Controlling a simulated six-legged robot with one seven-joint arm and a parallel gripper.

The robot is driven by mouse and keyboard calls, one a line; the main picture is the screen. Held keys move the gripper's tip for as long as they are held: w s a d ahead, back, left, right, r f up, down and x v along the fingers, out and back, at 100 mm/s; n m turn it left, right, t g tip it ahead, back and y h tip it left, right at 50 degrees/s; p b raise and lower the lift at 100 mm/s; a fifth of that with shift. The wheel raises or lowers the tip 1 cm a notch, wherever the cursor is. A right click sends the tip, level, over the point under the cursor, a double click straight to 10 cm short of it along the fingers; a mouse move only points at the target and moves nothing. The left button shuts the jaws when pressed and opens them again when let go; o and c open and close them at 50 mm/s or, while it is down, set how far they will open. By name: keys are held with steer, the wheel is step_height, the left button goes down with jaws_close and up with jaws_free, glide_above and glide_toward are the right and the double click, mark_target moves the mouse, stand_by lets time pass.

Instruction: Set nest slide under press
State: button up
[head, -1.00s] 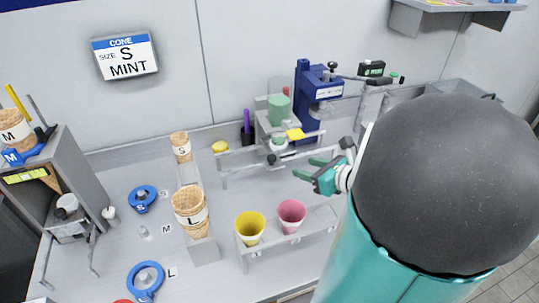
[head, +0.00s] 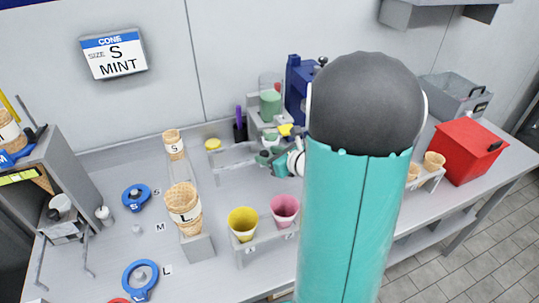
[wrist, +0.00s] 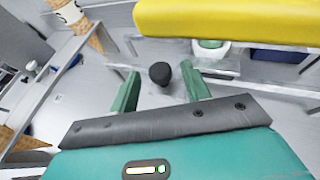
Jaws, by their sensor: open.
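The blue press (head: 296,85) stands at the back wall, partly hidden behind my arm. A white and green round piece (head: 271,137) sits in front of it, below a yellow part (head: 286,129); I cannot tell for sure whether it belongs to the nest slide. In the wrist view the round piece (wrist: 210,48) shows under the large yellow part (wrist: 230,18). A black ball knob (wrist: 160,73) lies between and beyond my fingertips, apparently untouched. My gripper (wrist: 161,85) is open and empty. In the head view my gripper (head: 268,160) is small and partly hidden by my arm.
Yellow (head: 243,224) and pink (head: 285,209) cups stand in a front rack. A cone holder with cones (head: 184,205) is left of it. A green cylinder (head: 270,103) stands left of the press. A red box (head: 466,150) is at right.

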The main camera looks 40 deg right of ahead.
steer(key=shift+w+f, duration=0.1)
steer(key=shift+w, duration=0.1)
jaws_close()
steer(key=s+d, duration=0.4)
steer(key=d, duration=1.1)
steer(key=shift+c, duration=0.4)
jaws_free()
steer(key=shift+d, duration=0.15)
steer(key=shift+o, duration=0.4)
steer(key=v, duration=1.3)
steer(key=shift+s+r, duration=0.2)
steer(key=shift+s, duration=0.15)
